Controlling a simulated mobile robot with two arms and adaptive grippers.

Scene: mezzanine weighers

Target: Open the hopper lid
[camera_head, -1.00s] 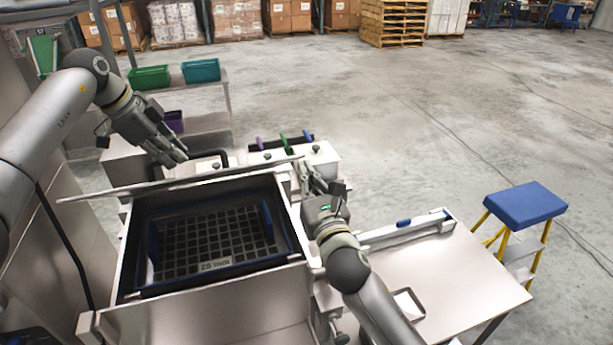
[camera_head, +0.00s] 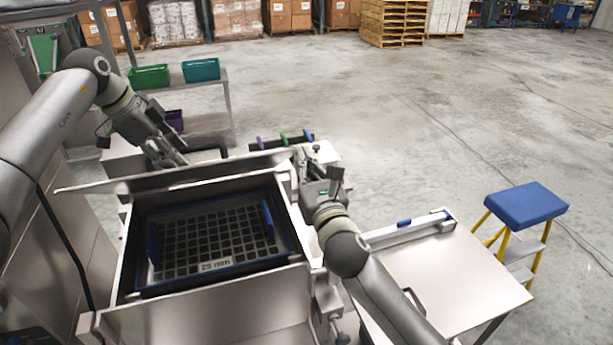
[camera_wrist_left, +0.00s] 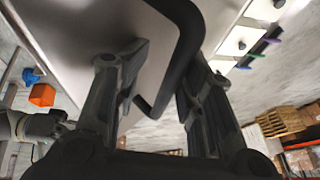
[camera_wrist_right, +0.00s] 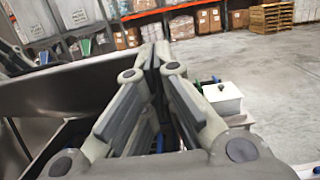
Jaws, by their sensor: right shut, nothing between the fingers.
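The hopper lid (camera_head: 215,172) stands raised and tilted over the back of the hopper (camera_head: 120,265), its inner face partly showing. The opening shows a dark grid (camera_head: 215,240) inside. The lid's black handle (camera_head: 213,153) rises behind its upper edge. My left gripper (camera_head: 180,160) is behind the lid; in the left wrist view its fingers are apart, with the handle (camera_wrist_left: 187,60) passing between them. Firm contact cannot be told. My right gripper (camera_head: 318,160) is shut and empty by the lid's right end. The lid (camera_wrist_right: 75,85) also shows left of its fingers in the right wrist view.
A steel table (camera_head: 450,275) stands to the right, with a blue-topped step stool (camera_head: 525,203) beyond it. Green (camera_head: 149,77) and teal (camera_head: 201,71) bins sit on a rack behind. Colored-handled tools (camera_head: 284,139) lie behind the hopper. The floor at right is open.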

